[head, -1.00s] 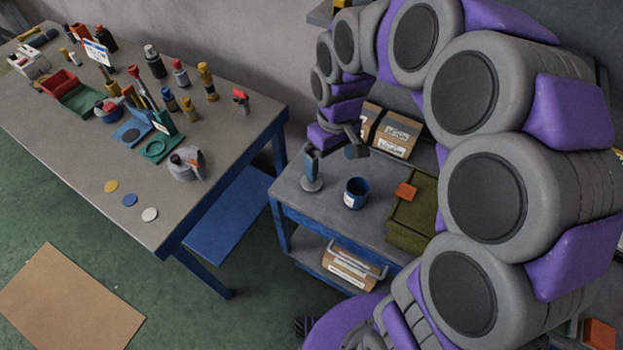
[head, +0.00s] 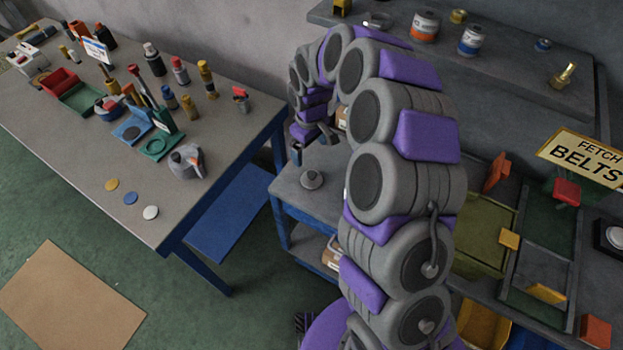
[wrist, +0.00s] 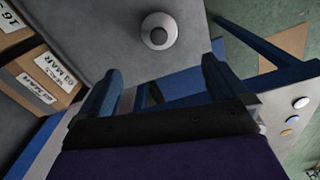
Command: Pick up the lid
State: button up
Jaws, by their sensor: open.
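The lid, a round grey disc with a dark-topped knob (head: 312,180), lies on the grey top of the small blue-legged cart (head: 283,190) near its left corner. In the wrist view the lid (wrist: 159,32) is at the top centre, ahead of the fingertips. My gripper (head: 312,143) is above and behind the lid in the head view, apart from it. In the wrist view my gripper (wrist: 160,80) has its two fingers spread wide with nothing between them. My arm hides much of the cart top.
Cardboard boxes with labels (wrist: 38,75) stand on the cart, left in the wrist view. A long workbench (head: 85,130) with tools and coloured discs is to the left. A shelf (head: 480,60) with cans and a bench with trays (head: 490,235) are right of my arm.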

aim_at(312, 174)
notch_tip(312, 174, down, 8)
jog(key=shift+b, duration=0.55)
jog(key=shift+s+d+f+b, duration=0.1)
jog(key=shift+f+b, duration=0.25)
jog(key=shift+f, duration=1.05)
jog(key=shift+d+f+b, duration=0.1)
jog(key=shift+f+b, duration=0.2)
jog(key=shift+f, duration=1.05)
jog(key=shift+r, duration=0.1)
jog(key=c, duration=1.1)
jog(key=shift+r, duration=0.1)
